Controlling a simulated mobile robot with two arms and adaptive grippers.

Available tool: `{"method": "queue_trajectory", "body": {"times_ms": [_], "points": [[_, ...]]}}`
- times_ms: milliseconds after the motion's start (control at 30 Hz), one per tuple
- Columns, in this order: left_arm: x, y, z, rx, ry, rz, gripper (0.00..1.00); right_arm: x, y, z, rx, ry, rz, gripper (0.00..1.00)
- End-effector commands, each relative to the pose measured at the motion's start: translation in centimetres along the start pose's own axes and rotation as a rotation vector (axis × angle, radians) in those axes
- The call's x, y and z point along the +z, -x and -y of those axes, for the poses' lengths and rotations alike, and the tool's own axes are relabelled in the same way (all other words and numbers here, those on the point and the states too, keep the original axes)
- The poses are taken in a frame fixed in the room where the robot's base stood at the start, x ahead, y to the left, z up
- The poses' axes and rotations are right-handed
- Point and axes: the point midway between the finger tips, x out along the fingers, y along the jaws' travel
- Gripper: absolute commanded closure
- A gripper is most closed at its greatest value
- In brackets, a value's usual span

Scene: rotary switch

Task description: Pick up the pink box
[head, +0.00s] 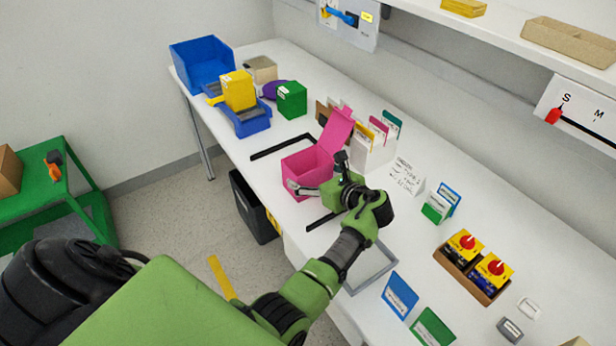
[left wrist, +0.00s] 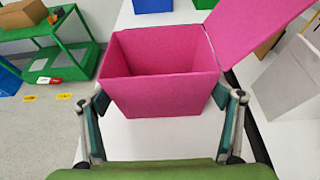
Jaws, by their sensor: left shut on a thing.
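The pink box (head: 303,168) stands on the white table with its lid (head: 336,130) swung up and open. In the left wrist view the pink box (left wrist: 165,92) fills the upper middle; it looks empty and its lid leans to the right. My left gripper (head: 316,173) has its fingers on two opposite sides of the box and is shut on it. In the left wrist view the left gripper (left wrist: 161,96) shows one finger at each side wall. I cannot tell whether the box base touches the table. My right gripper is not in view.
Blue bins (head: 202,65), a yellow box (head: 238,90) and a green box (head: 292,100) stand further back. A white holder with cards (head: 372,152) is close behind the pink box. A tray with red-knobbed switches (head: 473,268) is at right. A shelf (head: 500,30) overhangs the table.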

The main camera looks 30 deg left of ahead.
Motion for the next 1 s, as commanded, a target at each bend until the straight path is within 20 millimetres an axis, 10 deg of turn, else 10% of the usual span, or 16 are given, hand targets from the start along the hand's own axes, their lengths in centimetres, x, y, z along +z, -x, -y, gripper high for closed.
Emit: {"method": "queue_trajectory", "body": {"times_ms": [367,1000], "points": [[1.0,0.4,-0.1,0.001,0.002,-0.004,0.38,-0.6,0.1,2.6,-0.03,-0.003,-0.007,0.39],[14.7,6.0,0.0,0.0,0.004,-0.003,0.38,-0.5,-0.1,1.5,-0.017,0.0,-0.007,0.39]]}}
